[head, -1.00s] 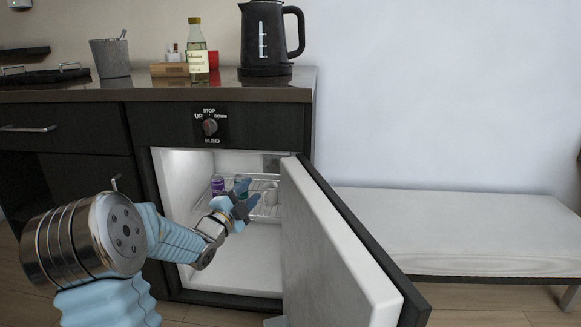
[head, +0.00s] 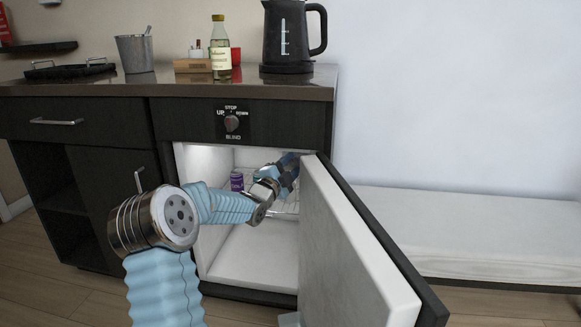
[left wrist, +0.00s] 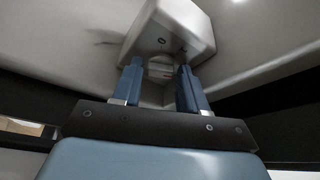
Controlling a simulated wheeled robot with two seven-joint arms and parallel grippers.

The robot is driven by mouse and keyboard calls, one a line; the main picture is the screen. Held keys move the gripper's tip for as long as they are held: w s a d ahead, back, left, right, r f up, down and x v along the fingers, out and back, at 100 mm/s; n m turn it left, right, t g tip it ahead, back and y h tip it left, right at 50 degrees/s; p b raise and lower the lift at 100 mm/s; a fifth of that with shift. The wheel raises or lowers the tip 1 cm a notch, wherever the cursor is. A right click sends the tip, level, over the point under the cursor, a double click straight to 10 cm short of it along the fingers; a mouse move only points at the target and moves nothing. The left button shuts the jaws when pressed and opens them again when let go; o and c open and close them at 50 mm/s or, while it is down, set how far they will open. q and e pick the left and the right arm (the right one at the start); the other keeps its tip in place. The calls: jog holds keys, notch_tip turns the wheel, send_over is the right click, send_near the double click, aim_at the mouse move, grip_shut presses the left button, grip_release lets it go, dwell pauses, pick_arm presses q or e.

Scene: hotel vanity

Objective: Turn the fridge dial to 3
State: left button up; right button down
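The small fridge (head: 235,268) stands open under the counter. My left gripper (head: 288,170) reaches into its upper right part, near the open door's inner edge. In the left wrist view its two blue fingers (left wrist: 161,88) are apart with nothing held. Beyond them is a pale housing (left wrist: 178,30) on the fridge's inside, with a small round pale dial (left wrist: 160,68) on its underside, seen between the fingertips. In the head view my gripper and the door hide the dial. My right gripper is in no view.
The fridge door (head: 350,245) stands open on the right. A purple can (head: 237,181) sits on the wire shelf. A kettle (head: 287,38) and bottle (head: 220,50) stand on the counter.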

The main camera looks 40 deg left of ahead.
pick_arm(q)
jog(key=c, duration=0.8)
jog(key=shift+o, duration=0.2)
jog(key=shift+m+g+b, duration=0.3)
jog(key=shift+m+b, duration=0.55)
jog(key=shift+m, duration=0.05)
jog(key=shift+m+h+b, duration=0.3)
jog(key=shift+m+b, duration=0.1)
jog(key=shift+m, duration=0.4)
jog(key=shift+r+m+g, duration=0.2)
jog(key=shift+m+g, duration=0.4)
jog(key=shift+m, duration=0.6)
jog(key=shift+r+m+g+p, duration=0.1)
jog(key=shift+m+g+p, duration=0.2)
jog(key=shift+m+g, duration=1)
jog(key=shift+m+t, duration=0.3)
jog(key=shift+m, duration=0.2)
